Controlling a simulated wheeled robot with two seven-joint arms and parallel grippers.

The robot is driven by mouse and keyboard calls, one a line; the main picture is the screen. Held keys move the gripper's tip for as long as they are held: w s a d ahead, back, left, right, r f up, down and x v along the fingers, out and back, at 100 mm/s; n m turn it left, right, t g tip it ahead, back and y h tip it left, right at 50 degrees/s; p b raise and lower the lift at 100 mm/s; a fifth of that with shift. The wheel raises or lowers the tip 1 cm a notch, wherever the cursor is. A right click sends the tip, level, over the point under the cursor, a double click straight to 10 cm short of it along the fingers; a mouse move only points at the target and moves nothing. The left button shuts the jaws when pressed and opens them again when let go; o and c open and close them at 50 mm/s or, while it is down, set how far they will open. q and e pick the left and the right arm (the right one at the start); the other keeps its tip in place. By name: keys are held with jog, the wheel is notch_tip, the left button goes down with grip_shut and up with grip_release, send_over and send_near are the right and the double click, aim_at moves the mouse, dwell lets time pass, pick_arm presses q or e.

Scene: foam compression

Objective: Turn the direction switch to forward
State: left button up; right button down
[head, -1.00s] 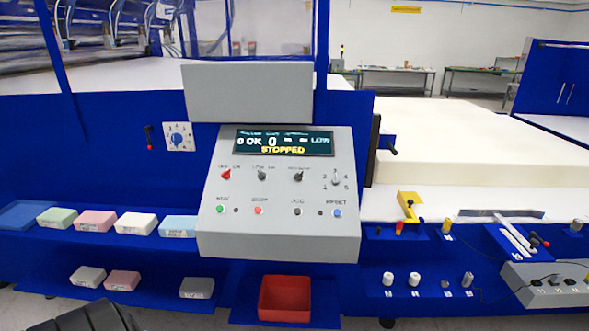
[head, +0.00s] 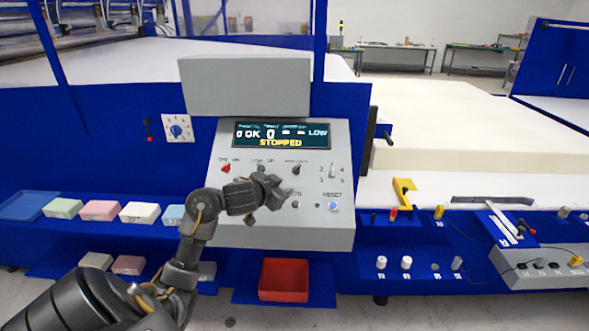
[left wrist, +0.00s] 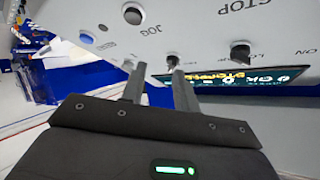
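The grey control panel (head: 285,226) carries a row of rotary switches under a display (head: 283,136) reading STOPPED. The row has a red switch (head: 226,168), a dark middle switch (head: 261,168) and a dark right switch (head: 296,169). Their labels are too blurred to tell which sets direction. My left gripper (head: 276,184) is in front of the panel, just below the middle and right switches. In the left wrist view its two fingers (left wrist: 157,82) are apart and empty. One fingertip is close to the right switch (left wrist: 173,62); contact cannot be told. My right gripper is not in view.
A numbered selector (head: 332,171) and a blue button (head: 333,206) are at the panel's right. My left arm hides the green and red buttons. A red bin (head: 284,280) stands below. Foam blocks (head: 100,211) lie on the left shelf, and a large foam slab (head: 460,130) is at right.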

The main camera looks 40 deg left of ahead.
aim_at(296, 168)
pick_arm(q)
notch_tip(296, 168, up, 4)
jog(key=a, duration=0.2)
jog(key=shift+t, duration=0.3)
jog(key=b+x, duration=0.2)
jog(key=x, duration=0.9)
jog(key=shift+w, duration=0.2)
